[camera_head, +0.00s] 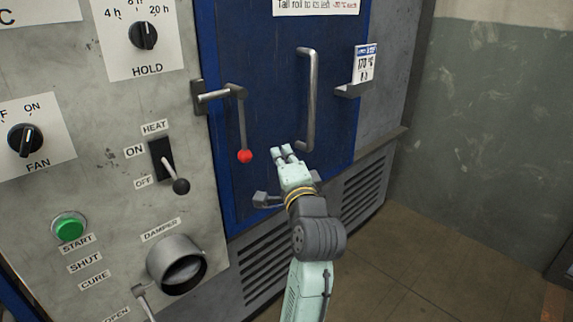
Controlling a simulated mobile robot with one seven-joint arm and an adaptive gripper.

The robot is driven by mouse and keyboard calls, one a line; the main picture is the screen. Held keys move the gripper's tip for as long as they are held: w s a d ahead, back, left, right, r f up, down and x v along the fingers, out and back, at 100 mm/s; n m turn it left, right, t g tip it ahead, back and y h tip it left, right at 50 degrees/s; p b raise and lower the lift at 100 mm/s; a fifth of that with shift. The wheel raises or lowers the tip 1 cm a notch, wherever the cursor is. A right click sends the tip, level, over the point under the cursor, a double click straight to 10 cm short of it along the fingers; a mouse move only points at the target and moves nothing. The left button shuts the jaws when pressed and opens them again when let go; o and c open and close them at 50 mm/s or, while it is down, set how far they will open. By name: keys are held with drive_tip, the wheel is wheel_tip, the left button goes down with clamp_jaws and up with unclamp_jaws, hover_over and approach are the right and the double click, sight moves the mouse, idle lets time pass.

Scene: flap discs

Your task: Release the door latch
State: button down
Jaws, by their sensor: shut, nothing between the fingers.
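The blue oven door (275,110) is closed against the grey cabinet. The door latch (241,118) is a grey lever at the door's left edge, hanging down to a red ball knob (245,156). Its pivot bracket (212,96) sits on the frame at the left. A vertical grey pull handle (309,100) is on the door, right of the latch. My gripper (284,153) is shut and empty. It is in front of the door, a little right of the red knob and apart from it in the picture, close to the handle's lower end.
A control panel at left carries a HOLD dial (143,36), a FAN dial (25,140), a HEAT switch (168,165), a green button (69,227) and a round damper port (177,264). A small bracket (268,200) is low on the door. Floor at right is clear.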

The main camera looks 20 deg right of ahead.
drive_tip(key=shift+w+a+f+p, duration=0.15)
drive_tip(key=shift+w+a+p, duration=0.1)
drive_tip(key=shift+w+a, duration=0.5)
drive_tip(key=shift+w+a+f+p, duration=0.1)
drive_tip(key=shift+w+a+p, duration=0.15)
drive_tip(key=shift+w+a, duration=0.45)
drive_tip(key=shift+s+a, duration=0.2)
drive_tip(key=shift+w, duration=0.1)
drive_tip(key=shift+a+p, duration=0.15)
drive_tip(key=shift+p, duration=0.15)
